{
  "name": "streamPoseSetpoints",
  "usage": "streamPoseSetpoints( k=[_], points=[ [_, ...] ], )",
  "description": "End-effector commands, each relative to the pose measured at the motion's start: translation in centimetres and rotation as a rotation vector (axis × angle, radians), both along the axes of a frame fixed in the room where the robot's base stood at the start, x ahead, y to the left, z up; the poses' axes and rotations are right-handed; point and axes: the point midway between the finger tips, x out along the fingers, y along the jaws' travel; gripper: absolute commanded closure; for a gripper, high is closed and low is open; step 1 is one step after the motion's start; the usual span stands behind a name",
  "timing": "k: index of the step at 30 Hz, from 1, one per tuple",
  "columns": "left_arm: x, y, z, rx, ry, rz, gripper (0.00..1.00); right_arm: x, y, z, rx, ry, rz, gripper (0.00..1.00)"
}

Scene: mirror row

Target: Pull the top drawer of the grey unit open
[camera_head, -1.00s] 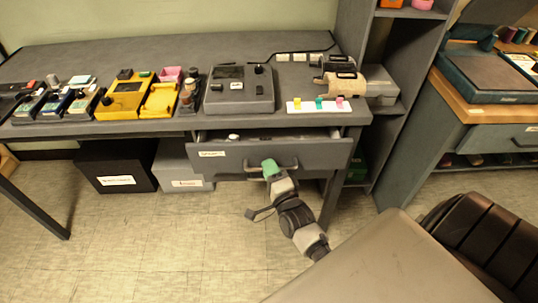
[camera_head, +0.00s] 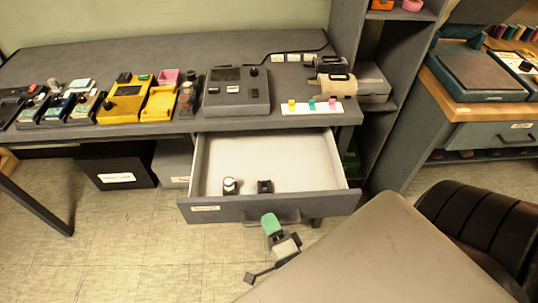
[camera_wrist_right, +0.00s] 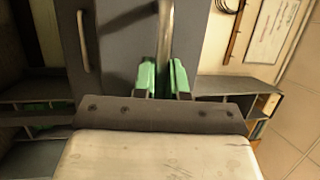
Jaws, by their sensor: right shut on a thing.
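The grey drawer (camera_head: 270,203) under the grey desk stands well open in the head view, and its pale inside shows. Two small dark items (camera_head: 231,186) (camera_head: 265,187) lie near the drawer's front. My right gripper (camera_head: 271,222), with green fingers, is at the bar handle on the drawer's front. In the right wrist view, the green fingers (camera_wrist_right: 163,78) are closed around a metal bar handle (camera_wrist_right: 165,35). A second handle (camera_wrist_right: 83,42) shows to the left there. My left gripper is not in view.
The grey desk top (camera_head: 130,55) holds a grey device (camera_head: 236,90), a yellow device (camera_head: 122,103) and a white strip with coloured pieces (camera_head: 312,107). A black box (camera_head: 116,165) stands below. A shelf unit (camera_head: 395,120) is to the right. Floor at the left front is clear.

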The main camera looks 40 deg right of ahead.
Motion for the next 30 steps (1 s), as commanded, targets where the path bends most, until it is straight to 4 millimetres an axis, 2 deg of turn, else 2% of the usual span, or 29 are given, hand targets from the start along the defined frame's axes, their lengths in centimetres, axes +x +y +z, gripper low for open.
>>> streamPoseSetpoints(
  k=[13, 14, 18, 26, 30],
  points=[
    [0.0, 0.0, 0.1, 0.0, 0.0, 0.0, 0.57, -0.4, 0.2, -0.1, -0.001, 0.002, 0.001, 1.0],
    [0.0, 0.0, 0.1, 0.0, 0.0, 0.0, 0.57, -0.4, 0.2, -0.1, -0.001, 0.002, 0.001, 0.84],
    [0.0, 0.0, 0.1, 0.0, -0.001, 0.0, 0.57, -0.3, 0.2, -0.1, -0.001, 0.001, 0.001, 0.64],
    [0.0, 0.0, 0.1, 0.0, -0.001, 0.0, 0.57, -0.4, 0.2, -0.1, 0.0, 0.001, 0.001, 0.64],
    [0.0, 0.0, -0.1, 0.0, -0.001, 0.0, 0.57, -1.4, 0.4, -0.4, -0.001, 0.004, 0.002, 0.64]
  ],
)
